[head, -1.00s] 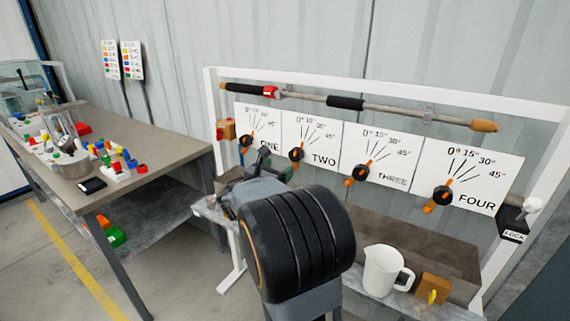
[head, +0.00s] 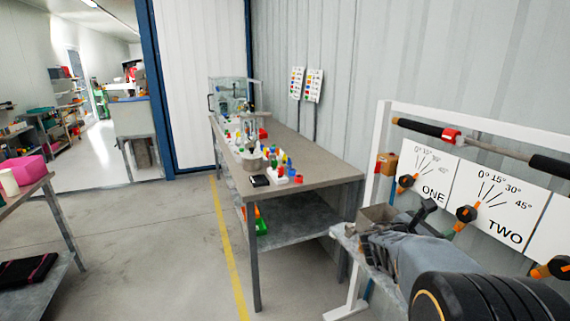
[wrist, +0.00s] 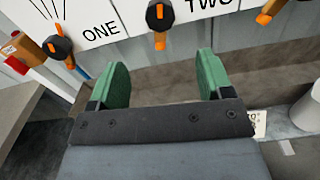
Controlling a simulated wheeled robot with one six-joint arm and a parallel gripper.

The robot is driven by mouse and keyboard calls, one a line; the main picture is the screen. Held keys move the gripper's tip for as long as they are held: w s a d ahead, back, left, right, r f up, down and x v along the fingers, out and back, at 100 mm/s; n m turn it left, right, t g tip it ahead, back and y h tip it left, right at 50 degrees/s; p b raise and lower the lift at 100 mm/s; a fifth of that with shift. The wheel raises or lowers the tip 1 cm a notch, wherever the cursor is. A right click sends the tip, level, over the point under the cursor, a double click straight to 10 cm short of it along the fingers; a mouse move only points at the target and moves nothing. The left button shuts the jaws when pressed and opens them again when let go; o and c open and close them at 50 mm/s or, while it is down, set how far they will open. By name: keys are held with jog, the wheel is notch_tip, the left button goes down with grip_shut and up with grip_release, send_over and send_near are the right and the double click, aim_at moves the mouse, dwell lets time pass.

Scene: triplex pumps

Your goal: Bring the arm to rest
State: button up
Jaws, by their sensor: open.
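My gripper (wrist: 160,82) is open, with its two green fingers wide apart and nothing between them in the wrist view. It is in front of the pump panel, over the trough (wrist: 150,88) below the dials ONE and TWO. In the head view my arm reaches in from the lower right. Dial ONE (head: 425,178) and dial TWO (head: 490,205) show black knobs with orange pointers. The knobs also show at the top of the wrist view.
A grey workbench (head: 330,170) with several small coloured parts stands left of the panel. A second table (head: 25,195) with a pink box is at the far left. The floor between them is clear, with a yellow line (head: 228,250). A white jug (wrist: 305,110) is near the gripper's right.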

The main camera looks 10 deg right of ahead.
jog(key=s+a+f+m+g+y+p, duration=0.35)
jog(key=s+a+f+m+y, duration=0.5)
jog(key=m, duration=0.45)
jog(key=s+a+r+m+t+y+p, duration=0.1)
jog(key=s+a+r+m+y+p, duration=0.1)
jog(key=a, duration=0.7)
jog(key=s+a+r+m+t+y+p, duration=0.1)
jog(key=s+a+r+m+y+p, duration=0.2)
jog(key=a+r+m+y+p, duration=0.2)
jog(key=a+y, duration=0.2)
jog(key=a, duration=0.2)
jog(key=shift+a+r+t, duration=0.15)
jog(key=shift+a+t, duration=0.05)
jog(key=shift+t, duration=0.15)
jog(key=shift+a+r, duration=0.2)
